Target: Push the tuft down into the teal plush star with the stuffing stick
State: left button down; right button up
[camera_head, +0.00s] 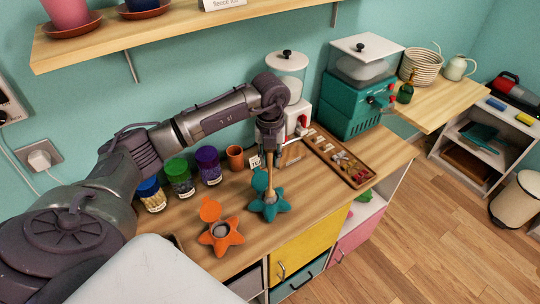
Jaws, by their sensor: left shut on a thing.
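My left gripper (269,140) points down over the bench and is shut on the wooden stuffing stick (270,178). The stick hangs nearly upright below it. Its lower end meets the middle of the teal plush star (270,206), which lies on the wooden bench top. A pale bit shows around the stick's lower end; I cannot tell if it is the tuft. A teal round piece (260,179) shows just behind the star. My right gripper is out of view.
An orange star (221,236) lies left of the teal one. Several lidded jars (180,176) and an orange cup (235,157) stand behind. A wooden tool tray (340,158) lies to the right. A teal machine (357,100) stands at the back. The front bench edge is close.

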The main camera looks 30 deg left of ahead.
aim_at(270, 167)
pick_arm(q)
jog(key=shift+f+b, duration=0.35)
jog(key=shift+f, duration=0.05)
dwell(0.7)
jog(key=shift+f+b, duration=1.05)
jog(key=shift+f, duration=0.45)
dwell(1.0)
notch_tip(270, 167, up, 11)
jog(key=p, duration=0.7)
jog(key=shift+r, duration=0.1)
dwell(0.7)
